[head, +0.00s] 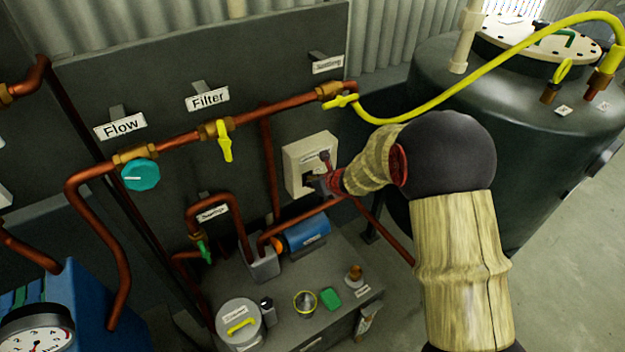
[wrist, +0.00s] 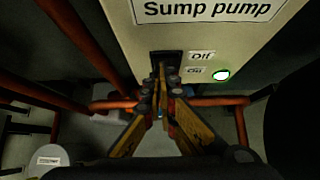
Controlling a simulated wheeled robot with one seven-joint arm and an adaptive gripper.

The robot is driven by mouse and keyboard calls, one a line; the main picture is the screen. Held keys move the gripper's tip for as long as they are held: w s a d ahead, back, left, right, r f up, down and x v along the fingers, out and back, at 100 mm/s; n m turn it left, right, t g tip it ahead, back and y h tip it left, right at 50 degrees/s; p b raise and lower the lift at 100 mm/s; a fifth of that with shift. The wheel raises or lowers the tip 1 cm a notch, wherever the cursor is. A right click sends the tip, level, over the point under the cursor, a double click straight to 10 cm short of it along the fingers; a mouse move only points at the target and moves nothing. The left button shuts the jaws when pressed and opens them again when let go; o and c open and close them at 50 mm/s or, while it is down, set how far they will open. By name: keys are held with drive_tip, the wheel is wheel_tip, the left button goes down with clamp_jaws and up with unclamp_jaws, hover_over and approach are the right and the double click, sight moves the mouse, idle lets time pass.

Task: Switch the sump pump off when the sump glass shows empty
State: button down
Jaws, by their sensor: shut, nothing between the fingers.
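The sump pump switch box (head: 296,160) is a pale box on the dark panel. In the wrist view its plate (wrist: 125,45) reads "Sump pump", with an "Off" label (wrist: 201,56) above an "On" label (wrist: 195,71). A green-rimmed lamp (wrist: 222,75) glows beside "On". A dark switch slot (wrist: 158,57) is left of the labels. My gripper (wrist: 161,82) is shut and empty, its tips at the slot's lower part; contact and the lever position cannot be told. It also shows at the box in the head view (head: 325,184). I cannot make out the sump glass level.
A blue pump (head: 307,234) sits below the box. Copper pipes cross the panel, with a yellow valve handle (head: 225,141) and a teal flow knob (head: 141,175). A grey bench (head: 320,335) holds small items. A dark tank (head: 540,150) stands right.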

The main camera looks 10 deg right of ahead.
drive_tip(key=shift+w+r, duration=0.1)
drive_tip(key=shift+r, duration=0.1)
drive_tip(key=shift+r+p, duration=0.5)
drive_tip(key=shift+r, duration=0.2)
